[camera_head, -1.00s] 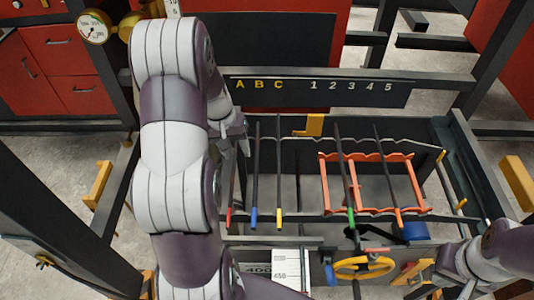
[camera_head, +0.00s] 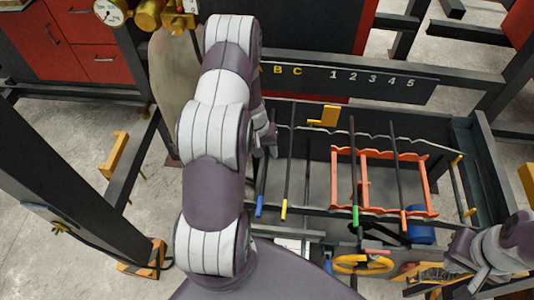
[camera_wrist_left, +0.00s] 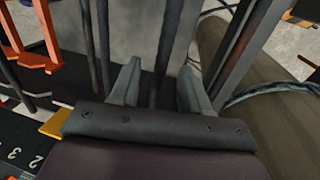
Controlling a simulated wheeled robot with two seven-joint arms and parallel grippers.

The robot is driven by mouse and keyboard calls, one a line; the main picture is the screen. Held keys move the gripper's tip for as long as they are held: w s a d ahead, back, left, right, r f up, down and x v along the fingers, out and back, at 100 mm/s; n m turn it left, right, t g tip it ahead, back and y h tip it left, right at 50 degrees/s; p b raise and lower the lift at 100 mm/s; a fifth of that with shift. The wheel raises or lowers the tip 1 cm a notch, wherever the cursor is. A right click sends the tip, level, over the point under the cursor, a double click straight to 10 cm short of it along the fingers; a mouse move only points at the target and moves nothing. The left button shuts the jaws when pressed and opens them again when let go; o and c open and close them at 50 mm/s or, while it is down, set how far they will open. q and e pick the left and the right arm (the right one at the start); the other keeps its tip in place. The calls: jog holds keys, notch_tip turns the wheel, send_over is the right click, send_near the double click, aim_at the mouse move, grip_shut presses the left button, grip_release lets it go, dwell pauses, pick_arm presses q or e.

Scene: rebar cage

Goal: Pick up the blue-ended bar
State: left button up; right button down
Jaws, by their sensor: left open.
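The blue-ended bar (camera_head: 261,190) hangs in the rack in the camera_head view, its blue tip low and left of the yellow-ended bar (camera_head: 286,185). My left gripper (camera_head: 268,143) is at its upper part, which the gripper and arm hide. In the left wrist view my left gripper (camera_wrist_left: 158,88) has its fingers apart, with dark bars beyond and between them; which is the blue-ended one I cannot tell. My right gripper (camera_head: 468,272) is low on the right, away from the bars; its jaws are unclear.
An orange wavy frame (camera_head: 382,155) stands in the rack with green- and orange-ended bars in front. A dark board (camera_head: 350,80) with letters and numbers is behind. A yellow handwheel (camera_head: 362,264) is below. My left arm covers the rack's left side.

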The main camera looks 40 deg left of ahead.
pick_arm(q)
jog(key=shift+s, duration=0.15)
jog(key=c, duration=0.3)
grip_shut()
dwell(1.0)
